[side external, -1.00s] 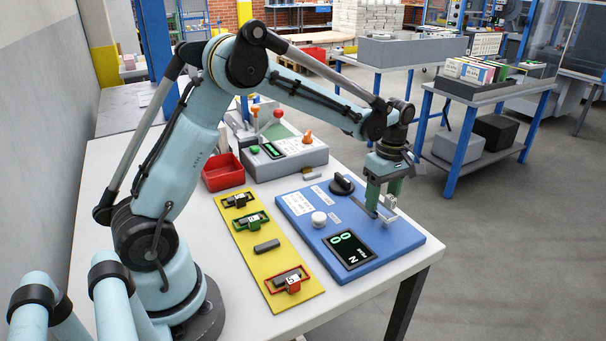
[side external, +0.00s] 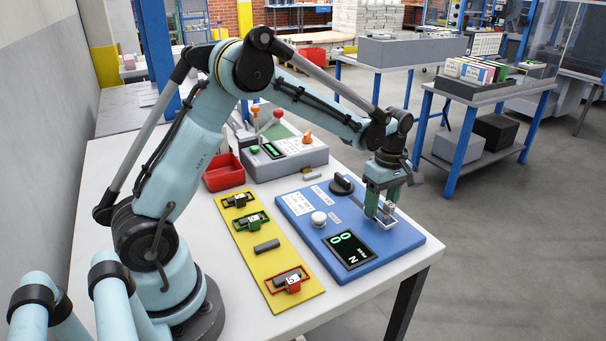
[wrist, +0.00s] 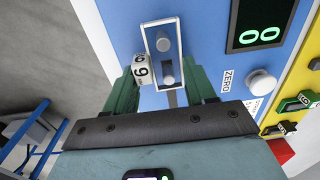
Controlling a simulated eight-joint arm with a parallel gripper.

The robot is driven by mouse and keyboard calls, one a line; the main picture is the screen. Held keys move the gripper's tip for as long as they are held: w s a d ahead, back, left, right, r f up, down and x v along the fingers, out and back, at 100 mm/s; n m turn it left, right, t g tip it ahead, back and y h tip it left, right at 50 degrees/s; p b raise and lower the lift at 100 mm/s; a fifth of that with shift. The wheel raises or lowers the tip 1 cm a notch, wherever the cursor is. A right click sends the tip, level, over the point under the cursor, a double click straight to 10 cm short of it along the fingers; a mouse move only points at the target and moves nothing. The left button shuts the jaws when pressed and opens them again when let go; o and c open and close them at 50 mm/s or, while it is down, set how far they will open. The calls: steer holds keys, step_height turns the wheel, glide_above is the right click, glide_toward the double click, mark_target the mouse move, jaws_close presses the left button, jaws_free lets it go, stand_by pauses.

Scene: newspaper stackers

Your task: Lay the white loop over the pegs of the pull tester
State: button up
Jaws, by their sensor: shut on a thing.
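The pull tester is a blue board (side external: 398,247) with a lit display (side external: 349,250). In the wrist view two grey pegs, the far one (wrist: 162,42) and the near one (wrist: 167,74), stand inside the outline of the white loop (wrist: 180,40). The loop is a narrow rectangle with a numbered white tag (wrist: 141,70) at its left side. My gripper (side external: 382,206) is shut on the loop's tagged part, low over the board's right end. One green finger is at each side in the wrist view. I cannot tell whether the loop touches the board.
A yellow board (side external: 258,262) with green, red and black loops lies left of the tester. A grey control box (side external: 290,158) and red bin (side external: 222,172) are behind. The table's right edge is close.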

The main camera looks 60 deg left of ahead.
steer(key=shift+f, duration=0.55)
steer(key=o, duration=1.1)
steer(key=shift+w+r, duration=0.2)
steer(key=shift+r, duration=9.35)
steer(key=s+d+f+m+t, duration=0.1)
steer(key=s+f+m+t, duration=0.1)
steer(key=s+m, duration=0.4)
steer(key=s+d+f+m+t, duration=0.1)
steer(key=s+f+m+t, duration=0.2)
steer(key=s+m, duration=0.3)
steer(key=s+d+f+m+t, duration=0.1)
steer(key=s+f+m+t, duration=0.1)
steer(key=s+m, duration=0.4)
steer(key=shift+d+f+t, duration=0.25)
steer(key=shift+d+t, duration=0.05)
